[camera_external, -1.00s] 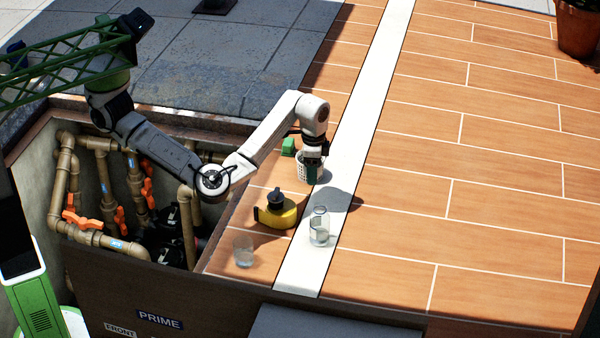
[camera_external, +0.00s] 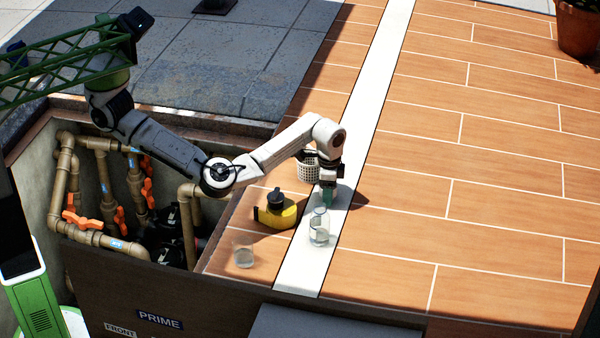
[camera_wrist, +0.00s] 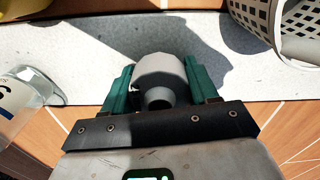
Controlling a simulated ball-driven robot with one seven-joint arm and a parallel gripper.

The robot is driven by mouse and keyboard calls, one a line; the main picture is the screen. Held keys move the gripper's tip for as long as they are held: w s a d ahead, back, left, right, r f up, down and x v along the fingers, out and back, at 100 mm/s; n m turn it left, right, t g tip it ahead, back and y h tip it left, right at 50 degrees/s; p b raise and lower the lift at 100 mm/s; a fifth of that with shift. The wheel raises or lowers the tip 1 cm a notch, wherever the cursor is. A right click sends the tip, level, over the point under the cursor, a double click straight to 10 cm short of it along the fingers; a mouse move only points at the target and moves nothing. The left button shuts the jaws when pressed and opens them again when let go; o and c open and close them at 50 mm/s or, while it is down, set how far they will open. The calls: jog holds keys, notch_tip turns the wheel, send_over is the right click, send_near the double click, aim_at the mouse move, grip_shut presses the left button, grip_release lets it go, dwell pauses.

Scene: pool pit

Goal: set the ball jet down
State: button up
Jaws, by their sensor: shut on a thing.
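The ball jet (camera_wrist: 158,70) is a pale grey, rounded fitting with a round opening. In the wrist view it sits between the two green fingers of my gripper (camera_wrist: 161,88), which is shut on it. In the external view my gripper (camera_external: 328,197) points down over the white strip (camera_external: 300,270), between the basket and the glass jar. The ball jet is hidden there by the fingers. A dark shadow lies on the strip beside it in the wrist view. I cannot tell whether the ball jet touches the strip.
A white perforated basket (camera_external: 307,170) stands just behind my gripper. A clear glass jar (camera_external: 319,229) stands close in front. The tiles at right are clear.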

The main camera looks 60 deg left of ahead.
jog(key=shift+f, duration=0.15)
jog(key=o, duration=1)
jog(key=shift+o, duration=0.2)
notch_tip(320, 180, up, 12)
jog(key=shift+r+b, duration=0.2)
jog(key=shift+b, duration=0.4)
